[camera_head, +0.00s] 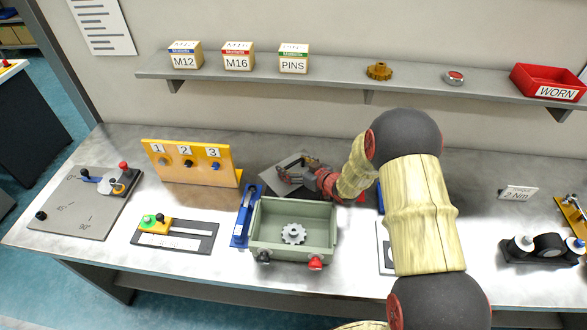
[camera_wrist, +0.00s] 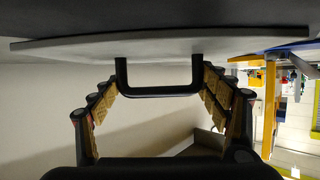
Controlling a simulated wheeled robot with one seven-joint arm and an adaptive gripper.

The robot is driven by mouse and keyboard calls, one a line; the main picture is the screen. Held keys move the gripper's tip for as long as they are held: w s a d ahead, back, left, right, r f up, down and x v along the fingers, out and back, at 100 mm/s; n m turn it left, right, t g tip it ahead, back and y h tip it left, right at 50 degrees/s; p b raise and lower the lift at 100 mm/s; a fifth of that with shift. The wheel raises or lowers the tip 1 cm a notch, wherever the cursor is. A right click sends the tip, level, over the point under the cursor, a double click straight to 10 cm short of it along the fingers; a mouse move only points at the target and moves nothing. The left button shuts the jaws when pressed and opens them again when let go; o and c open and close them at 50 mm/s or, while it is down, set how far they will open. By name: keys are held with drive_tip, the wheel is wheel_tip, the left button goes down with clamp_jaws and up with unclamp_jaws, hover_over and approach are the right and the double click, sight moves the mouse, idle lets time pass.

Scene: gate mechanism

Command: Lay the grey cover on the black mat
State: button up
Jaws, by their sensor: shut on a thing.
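The grey cover (camera_wrist: 85,52) is a flat plate with a black U-shaped handle (camera_wrist: 158,93). My gripper (camera_wrist: 160,88) is shut on this handle in the wrist view, with one finger on each side. In the head view the cover (camera_head: 272,179) shows as a pale plate behind the open green box, partly hidden by my gripper (camera_head: 289,173). A dark surface lies along the plate's far side in the wrist view. I cannot tell whether it is the black mat, or whether the cover touches it.
The open green box (camera_head: 262,221) with a grey gear (camera_head: 293,233) stands just in front of the cover. A yellow numbered panel (camera_head: 190,171) stands to its left. A blue-handled tool (camera_head: 245,212) lies beside the box. A shelf (camera_head: 330,83) runs along the wall above.

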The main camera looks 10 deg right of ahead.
drive_tip(key=shift+r, duration=0.15)
drive_tip(key=o, duration=1.7)
